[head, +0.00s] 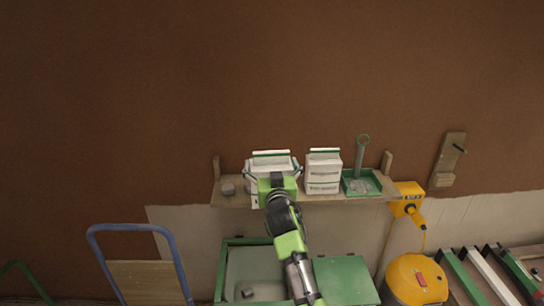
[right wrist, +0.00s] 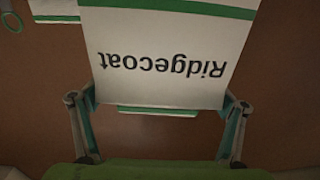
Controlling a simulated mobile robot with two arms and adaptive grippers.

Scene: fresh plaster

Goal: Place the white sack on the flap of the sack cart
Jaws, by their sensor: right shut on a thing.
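A white sack (head: 272,158) with a green stripe is between the fingers of my right gripper (head: 271,172), at the left part of the wall shelf. In the right wrist view the sack (right wrist: 170,75) reads "Ridgecoat" upside down, and the gripper (right wrist: 158,104) is shut on its two sides. I cannot tell whether the sack touches the shelf or hangs just in front of it. The sack cart (head: 172,238), with a blue tube frame and a wooden panel, stands at the lower left. Its flap is not visible. My left gripper is out of view.
Below stand a green box (head: 225,275) and a yellow machine (head: 413,280). The wall above the shelf is bare.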

